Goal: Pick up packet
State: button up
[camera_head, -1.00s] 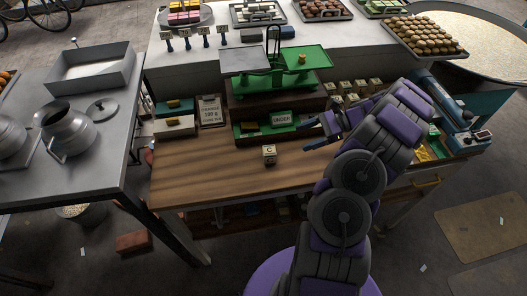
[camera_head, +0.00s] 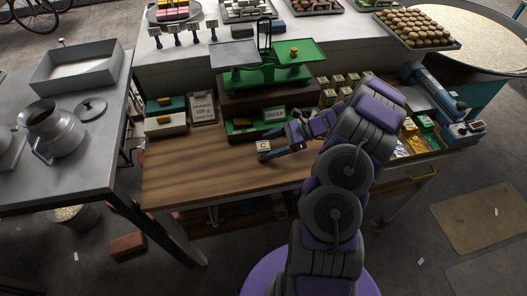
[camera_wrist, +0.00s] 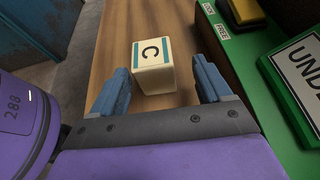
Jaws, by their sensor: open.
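A small cream packet (camera_head: 263,147) marked with a "C" stands on the wooden counter (camera_head: 200,180), in front of the green tray. In the wrist view the packet (camera_wrist: 152,66) lies ahead of and between the two blue fingers, its lettered face up and a teal stripe along its edge. My gripper (camera_head: 278,152) is open and low over the counter, just right of the packet in the head view. In the wrist view my gripper (camera_wrist: 160,90) has a visible gap between each finger and the packet. The arm hides part of the counter on the right.
A green tray (camera_head: 240,133) with an "UNDER" sign (camera_head: 274,114) borders the packet's far side, below a green balance scale (camera_head: 264,77). More cream packets (camera_head: 337,82) stand behind my arm. A metal table with a milk can (camera_head: 55,128) is at left. The counter's front left is clear.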

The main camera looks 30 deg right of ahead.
aim_at(259, 151)
jog(key=x, duration=0.2)
jog(key=b+x, duration=0.1)
jog(key=x, duration=0.2)
jog(key=shift+s+a, duration=0.2)
jog(key=shift+a, duration=0.25)
jog(key=shift+d, duration=0.1)
jog(key=c, duration=1.1)
